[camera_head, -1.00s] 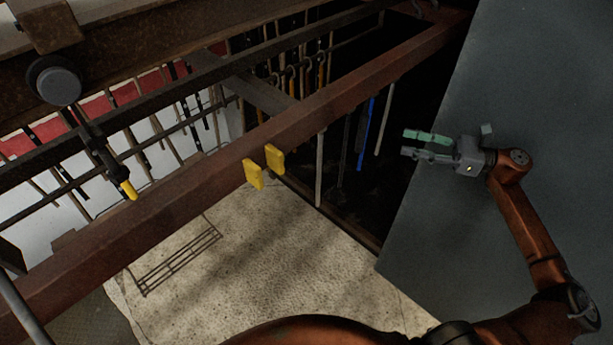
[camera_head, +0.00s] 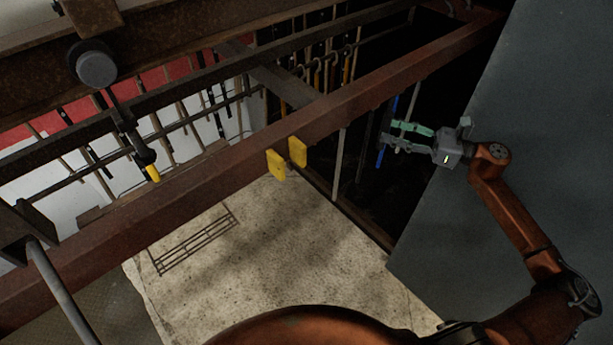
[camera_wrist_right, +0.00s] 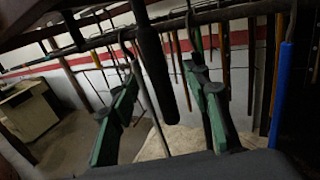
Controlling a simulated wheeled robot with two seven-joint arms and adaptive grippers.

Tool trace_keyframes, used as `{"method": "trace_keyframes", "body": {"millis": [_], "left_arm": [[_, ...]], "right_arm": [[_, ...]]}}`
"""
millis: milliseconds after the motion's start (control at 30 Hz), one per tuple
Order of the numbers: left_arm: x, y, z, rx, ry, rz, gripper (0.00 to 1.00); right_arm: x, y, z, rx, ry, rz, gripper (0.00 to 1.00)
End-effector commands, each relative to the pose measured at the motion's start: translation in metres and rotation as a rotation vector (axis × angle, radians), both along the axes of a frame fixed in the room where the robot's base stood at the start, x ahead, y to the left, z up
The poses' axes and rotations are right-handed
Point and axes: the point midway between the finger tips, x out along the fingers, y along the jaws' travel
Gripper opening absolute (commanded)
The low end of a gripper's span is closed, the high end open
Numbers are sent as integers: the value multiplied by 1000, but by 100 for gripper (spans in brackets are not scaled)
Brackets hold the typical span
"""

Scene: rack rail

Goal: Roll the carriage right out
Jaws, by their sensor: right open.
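The carriage is hard to tell from the rack; a rusty beam (camera_head: 200,190) runs diagonally, with a dark rail (camera_head: 170,100) behind it. A dark lever with a yellow tip (camera_head: 152,172) hangs beneath a round grey knob (camera_head: 97,67). Two yellow tabs (camera_head: 286,158) sit on the beam's near side. My right gripper (camera_head: 392,137), with green fingers, is open and empty to the right of the beam, near a blue rod (camera_head: 386,140). In the right wrist view, a dark thick bar (camera_wrist_right: 155,65) shows between the spread fingers (camera_wrist_right: 163,80); contact cannot be told. My left gripper is out of view.
Several thin rods (camera_head: 340,165) hang under and behind the beam. A large grey panel (camera_head: 540,130) stands at the right, close to my right arm. A pale speckled floor slab (camera_head: 270,250) lies below. A grey pole (camera_head: 62,290) stands at the lower left.

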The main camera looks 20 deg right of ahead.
Motion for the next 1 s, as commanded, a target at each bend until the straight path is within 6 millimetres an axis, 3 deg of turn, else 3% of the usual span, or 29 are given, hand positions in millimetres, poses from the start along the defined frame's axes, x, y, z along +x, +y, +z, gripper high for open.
{"method": "trace_keyframes", "body": {"millis": [833,1000], "left_arm": [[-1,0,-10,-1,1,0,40],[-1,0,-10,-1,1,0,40]], "right_arm": [[17,20,0,1,1,1,44],[17,20,0,1,1,1,32]]}}
